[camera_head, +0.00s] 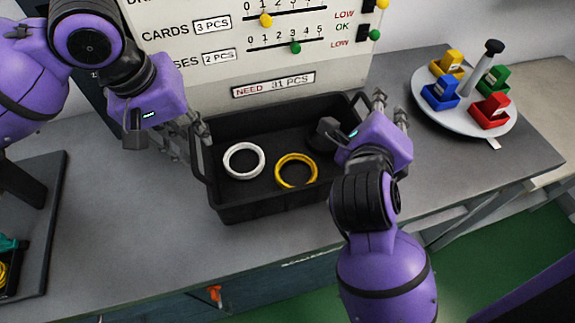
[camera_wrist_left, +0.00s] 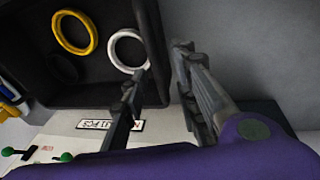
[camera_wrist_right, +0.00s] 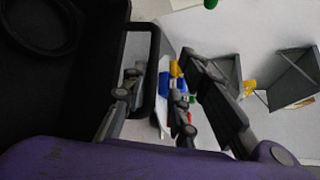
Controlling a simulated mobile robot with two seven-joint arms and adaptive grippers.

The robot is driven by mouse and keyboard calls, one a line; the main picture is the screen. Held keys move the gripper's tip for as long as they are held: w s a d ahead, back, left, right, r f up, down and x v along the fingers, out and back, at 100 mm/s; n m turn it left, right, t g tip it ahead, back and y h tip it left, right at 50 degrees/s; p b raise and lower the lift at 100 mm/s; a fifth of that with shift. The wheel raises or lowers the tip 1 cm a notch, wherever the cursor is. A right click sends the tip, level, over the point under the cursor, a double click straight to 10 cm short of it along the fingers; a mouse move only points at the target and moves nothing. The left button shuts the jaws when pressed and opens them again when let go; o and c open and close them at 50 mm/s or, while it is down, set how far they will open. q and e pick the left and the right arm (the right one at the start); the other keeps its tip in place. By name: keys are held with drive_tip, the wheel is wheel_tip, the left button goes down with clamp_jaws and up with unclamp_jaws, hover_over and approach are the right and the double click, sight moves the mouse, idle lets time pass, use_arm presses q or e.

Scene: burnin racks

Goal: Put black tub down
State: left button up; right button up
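The black tub (camera_head: 262,207) stands level on the grey table, as far as I can tell. It holds a white ring (camera_head: 243,161), a yellow ring (camera_head: 296,171) and a dark ring that shows in the right wrist view (camera_wrist_right: 40,28). My left gripper (camera_head: 196,134) is at the tub's left handle (camera_head: 199,166), with its fingers apart; in the left wrist view (camera_wrist_left: 160,62) they straddle the tub's edge. My right gripper (camera_head: 390,105) is at the right end. In the right wrist view (camera_wrist_right: 160,80) its fingers are apart around the right handle (camera_wrist_right: 155,70).
A panel (camera_head: 210,65) with sliders and labels stands close behind the tub. A round grey tray (camera_head: 463,116) with several coloured blocks and a black-knobbed post sits at the right. A dark tray (camera_head: 45,235) is at the far left. The table's front is clear.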

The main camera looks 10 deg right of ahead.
use_arm(q)
drive_tip(key=shift+o, duration=0.5)
drive_tip(key=o, duration=0.7)
drive_tip(key=v, duration=1.2)
use_arm(e)
drive_tip(key=o, duration=0.8)
drive_tip(key=shift+f, duration=0.1)
use_arm(q)
drive_tip(key=shift+r, duration=0.1)
